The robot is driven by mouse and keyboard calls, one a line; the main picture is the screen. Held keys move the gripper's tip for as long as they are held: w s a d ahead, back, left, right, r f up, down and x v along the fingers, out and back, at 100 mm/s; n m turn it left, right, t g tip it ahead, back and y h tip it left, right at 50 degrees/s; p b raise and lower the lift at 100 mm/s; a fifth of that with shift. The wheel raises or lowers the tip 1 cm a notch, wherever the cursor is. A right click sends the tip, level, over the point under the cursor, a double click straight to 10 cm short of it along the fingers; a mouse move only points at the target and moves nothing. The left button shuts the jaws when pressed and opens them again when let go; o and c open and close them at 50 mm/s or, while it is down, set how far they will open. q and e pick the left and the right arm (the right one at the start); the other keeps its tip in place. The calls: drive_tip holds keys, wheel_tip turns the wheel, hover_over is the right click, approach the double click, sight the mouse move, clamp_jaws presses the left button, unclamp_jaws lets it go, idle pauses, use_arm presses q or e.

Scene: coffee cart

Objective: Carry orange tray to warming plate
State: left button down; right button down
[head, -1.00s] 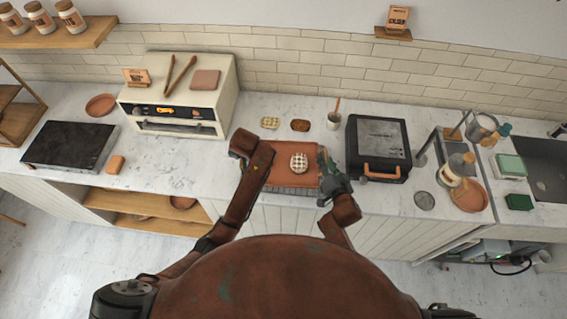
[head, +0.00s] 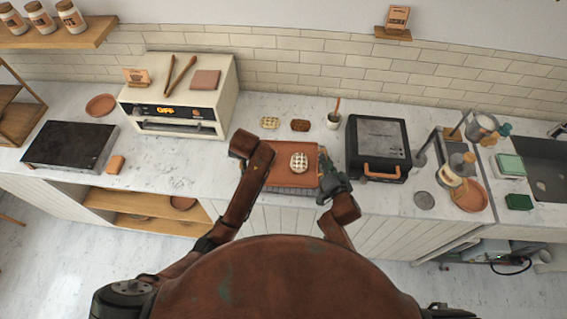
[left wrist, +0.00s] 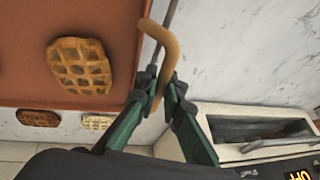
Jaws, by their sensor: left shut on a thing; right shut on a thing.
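The orange tray (head: 282,178) sits at the counter's front edge with a round waffle (head: 299,161) on it. In the left wrist view the tray (left wrist: 25,70) carries the golden waffle (left wrist: 80,66), and my left gripper (left wrist: 157,92) is shut on the tray's tan handle (left wrist: 163,45). In the head view my left arm hides that gripper. My right gripper (head: 326,183) is shut at the tray's right end; its handle there is mostly hidden. The warming plate (head: 70,146), a dark flat slab, lies on the counter at far left with its top clear.
A cream oven (head: 180,97) stands between tray and plate, toward the wall. A black press (head: 379,148) is at right.

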use_arm(q)
drive_tip(key=shift+r, duration=0.2)
use_arm(e)
drive_tip(key=shift+r, duration=0.2)
